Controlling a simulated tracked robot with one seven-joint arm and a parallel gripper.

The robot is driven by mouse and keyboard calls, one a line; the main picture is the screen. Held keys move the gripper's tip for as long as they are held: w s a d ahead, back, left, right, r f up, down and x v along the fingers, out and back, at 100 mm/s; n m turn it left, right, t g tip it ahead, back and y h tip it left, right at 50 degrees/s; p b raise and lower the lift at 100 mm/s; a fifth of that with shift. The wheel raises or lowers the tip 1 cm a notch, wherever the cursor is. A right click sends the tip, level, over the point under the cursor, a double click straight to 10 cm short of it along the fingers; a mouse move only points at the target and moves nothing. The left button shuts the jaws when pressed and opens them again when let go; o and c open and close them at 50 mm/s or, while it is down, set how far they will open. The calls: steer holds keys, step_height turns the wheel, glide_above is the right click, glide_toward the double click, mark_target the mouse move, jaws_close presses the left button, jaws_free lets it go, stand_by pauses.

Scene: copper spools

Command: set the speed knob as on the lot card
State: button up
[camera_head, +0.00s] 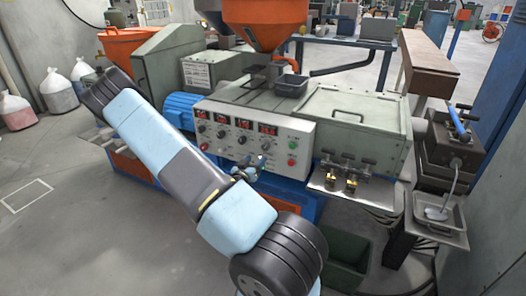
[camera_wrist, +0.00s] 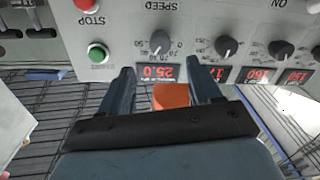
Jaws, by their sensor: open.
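The speed knob (camera_wrist: 160,42) is a dark round knob beside the word SPEED, upside down in the wrist view. Its red display (camera_wrist: 158,72) seems to read 25.0. In the head view the knob (camera_head: 265,146) is the rightmost on the pale control panel (camera_head: 225,144), left of the buttons. My gripper (camera_wrist: 159,78) is open, its two fingers apart and pointing at the panel on either side of the display. The knob is beyond the fingertips and not between them. In the head view my gripper (camera_head: 247,168) is just in front of the panel's lower edge. I cannot identify a lot card.
A red STOP button (camera_wrist: 86,5) and a green button (camera_wrist: 98,53) are beside the speed knob. More knobs (camera_wrist: 226,46) and red displays line the panel. An orange part (camera_wrist: 170,95) shows beyond my fingers. Valves (camera_head: 350,172) stand right of the panel; open floor lies left.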

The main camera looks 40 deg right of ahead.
mark_target(264, 148)
steer(key=x, duration=0.9)
steer(key=shift+c, duration=0.3)
steer(key=c, duration=1)
steer(key=shift+n, duration=1.7)
steer(key=o, duration=1.1)
steer(key=shift+c, duration=0.2)
steer(key=v, duration=1.3)
steer(key=shift+a, duration=0.4)
